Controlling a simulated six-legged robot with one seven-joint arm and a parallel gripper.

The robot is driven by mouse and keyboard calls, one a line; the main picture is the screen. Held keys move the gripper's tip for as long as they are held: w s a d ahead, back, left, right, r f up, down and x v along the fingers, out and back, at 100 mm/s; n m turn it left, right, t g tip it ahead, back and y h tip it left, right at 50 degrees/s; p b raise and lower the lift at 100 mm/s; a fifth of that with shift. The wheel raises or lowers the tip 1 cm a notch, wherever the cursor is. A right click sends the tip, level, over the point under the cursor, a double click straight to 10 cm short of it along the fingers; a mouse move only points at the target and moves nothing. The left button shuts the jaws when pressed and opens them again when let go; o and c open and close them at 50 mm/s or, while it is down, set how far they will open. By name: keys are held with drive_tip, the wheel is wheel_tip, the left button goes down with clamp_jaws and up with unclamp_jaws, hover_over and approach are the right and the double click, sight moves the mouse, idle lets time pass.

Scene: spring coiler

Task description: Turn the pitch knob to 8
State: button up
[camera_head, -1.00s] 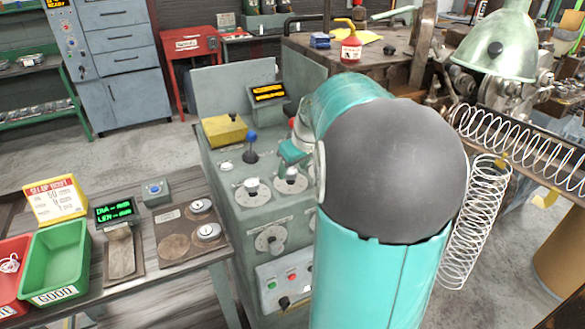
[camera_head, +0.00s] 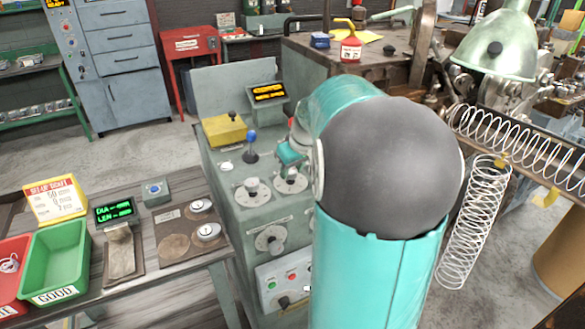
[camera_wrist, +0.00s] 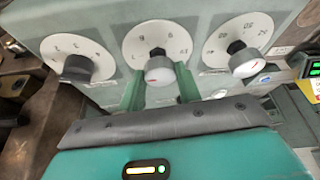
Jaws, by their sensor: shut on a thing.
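In the wrist view my gripper (camera_wrist: 160,86) has its two green fingers on either side of the silver middle knob (camera_wrist: 158,71), shut on it. This knob sits on a round white dial (camera_wrist: 180,42) and has a red mark on its face. The dial's figures are partly hidden by the knob and too small to read surely, so the setting is unclear. The dial's name is not readable either. In the head view my arm hides much of the machine's right side, and the fingertips cannot be made out.
A black knob (camera_wrist: 77,68) on its dial is to the left, and another silver knob (camera_wrist: 246,62) is close on the right. In the head view, the grey control cabinet (camera_head: 222,215) stands beside a bench with a green bin (camera_head: 55,262) and a set-up ticket (camera_head: 56,200).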

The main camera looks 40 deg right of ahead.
drive_tip(key=m, duration=0.2)
drive_tip(key=m+h, duration=0.1)
drive_tip(key=m, duration=0.1)
drive_tip(key=m+h, duration=0.1)
drive_tip(key=m, duration=0.1)
drive_tip(key=shift+w+a+g, duration=0.15)
drive_tip(key=shift+a+g, duration=0.15)
drive_tip(key=shift+g, duration=0.1)
drive_tip(key=m, duration=0.2)
drive_tip(key=m+g+h, duration=0.1)
drive_tip(key=m, duration=0.2)
drive_tip(key=shift+w+g+h, duration=0.1)
drive_tip(key=shift+g+h, duration=0.2)
drive_tip(key=o, duration=1)
drive_tip(key=shift+a+r, duration=0.1)
drive_tip(key=v, duration=1.3)
drive_tip(key=shift+r, duration=0.35)
drive_tip(key=shift+a, duration=0.1)
